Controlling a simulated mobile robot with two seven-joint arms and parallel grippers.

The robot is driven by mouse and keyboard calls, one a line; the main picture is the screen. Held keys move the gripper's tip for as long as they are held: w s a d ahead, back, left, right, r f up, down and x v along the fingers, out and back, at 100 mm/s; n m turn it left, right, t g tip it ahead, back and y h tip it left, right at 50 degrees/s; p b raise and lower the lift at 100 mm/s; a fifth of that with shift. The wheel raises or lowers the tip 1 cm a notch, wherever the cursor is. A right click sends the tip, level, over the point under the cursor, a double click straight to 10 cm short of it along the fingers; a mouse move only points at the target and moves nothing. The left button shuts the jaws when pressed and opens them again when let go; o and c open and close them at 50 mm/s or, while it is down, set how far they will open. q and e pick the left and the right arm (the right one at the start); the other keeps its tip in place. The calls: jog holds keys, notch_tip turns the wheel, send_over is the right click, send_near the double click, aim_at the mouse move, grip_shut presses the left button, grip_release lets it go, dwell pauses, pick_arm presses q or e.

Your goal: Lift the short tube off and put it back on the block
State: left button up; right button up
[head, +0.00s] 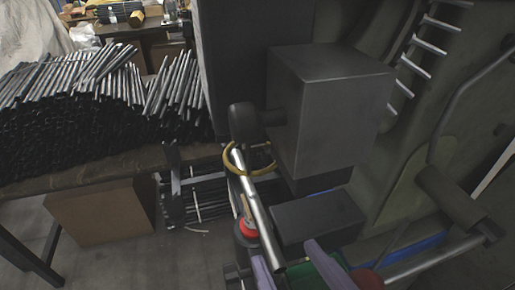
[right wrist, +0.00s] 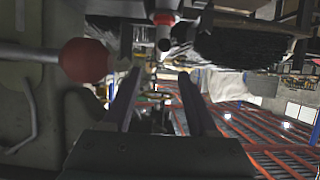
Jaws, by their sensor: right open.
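A shiny metal tube (head: 262,215) runs slantwise beside the dark block (head: 318,218) in the head view, its near end low in the picture. I cannot tell whether it touches the block. In the right wrist view, a tube end (right wrist: 163,44) shows below a red ring, ahead of the fingers. My right gripper (head: 295,258) is open, its purple fingers near the tube's near end at the bottom of the head view. In the right wrist view, the gap between its fingers (right wrist: 158,85) looks empty. My left gripper is not in view.
A large grey box (head: 330,110) of the press stands above the block, with a yellow ring (head: 250,160) by the tube's upper end. A red ball knob (right wrist: 85,60) is close on the left in the wrist view. Many dark rods (head: 70,125) are piled on a table (head: 90,172).

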aim_at(261, 218)
jog(key=x, duration=0.4)
jog(key=shift+s+a+f, duration=0.15)
jog(key=shift+a, duration=0.15)
jog(key=shift+r+x, duration=0.2)
jog(key=shift+x, duration=2.95)
jog(key=shift+d, duration=0.1)
grip_shut()
